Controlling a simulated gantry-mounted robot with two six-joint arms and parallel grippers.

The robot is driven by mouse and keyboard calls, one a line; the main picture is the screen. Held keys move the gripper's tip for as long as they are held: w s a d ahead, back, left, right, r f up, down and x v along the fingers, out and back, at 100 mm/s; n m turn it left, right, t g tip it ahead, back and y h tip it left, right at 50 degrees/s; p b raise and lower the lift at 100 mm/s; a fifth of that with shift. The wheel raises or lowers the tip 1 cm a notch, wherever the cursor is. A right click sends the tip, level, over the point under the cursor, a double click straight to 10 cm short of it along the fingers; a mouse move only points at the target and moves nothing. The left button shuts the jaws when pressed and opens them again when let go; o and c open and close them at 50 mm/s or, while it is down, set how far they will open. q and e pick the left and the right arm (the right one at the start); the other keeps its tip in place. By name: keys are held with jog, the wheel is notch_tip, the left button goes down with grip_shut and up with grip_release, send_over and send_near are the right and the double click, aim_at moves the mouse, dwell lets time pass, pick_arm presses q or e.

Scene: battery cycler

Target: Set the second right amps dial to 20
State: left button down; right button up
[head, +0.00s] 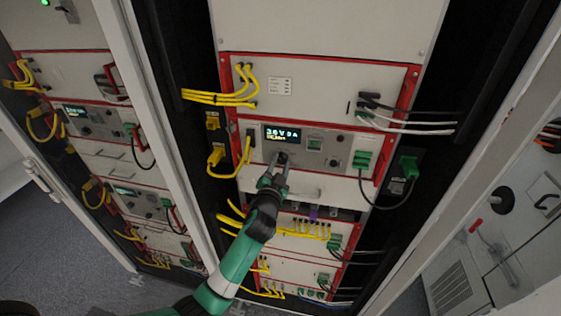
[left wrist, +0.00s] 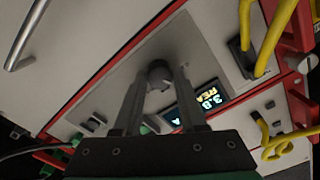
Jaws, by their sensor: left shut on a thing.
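The cycler unit (head: 330,147) in the middle rack has a lit display (head: 282,134) on its grey front panel. My left gripper (head: 279,160) is at this panel, just below the display. In the left wrist view the two fingers of my left gripper (left wrist: 159,85) stand on either side of a round dark dial (left wrist: 160,72) and are shut on it. The display also shows there, turned and partly covered by a finger (left wrist: 208,95). Its digits are too small and partly hidden to read surely. The dial's pointer cannot be made out. My right gripper is in neither view.
Yellow cables (head: 222,98) run along the left of the rack, and grey cables (head: 415,123) and a green connector (head: 408,167) sit at the right. A drawer handle (head: 305,193) is below the panel. Another rack with similar units (head: 90,120) stands at left.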

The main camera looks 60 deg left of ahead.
pick_arm(q)
jog(key=m+p, duration=0.2)
jog(key=m, duration=0.2)
jog(key=shift+r+m, duration=0.15)
jog(key=shift+m, duration=0.15)
jog(key=m+p, duration=0.1)
jog(key=m, duration=0.3)
jog(key=shift+p, duration=0.3)
jog(key=shift+m, duration=0.3)
jog(key=shift+c, duration=2.3)
grip_release()
jog(key=shift+d, duration=0.1)
jog(key=v, duration=1.1)
jog(key=shift+s, duration=0.25)
jog(key=shift+d, duration=0.15)
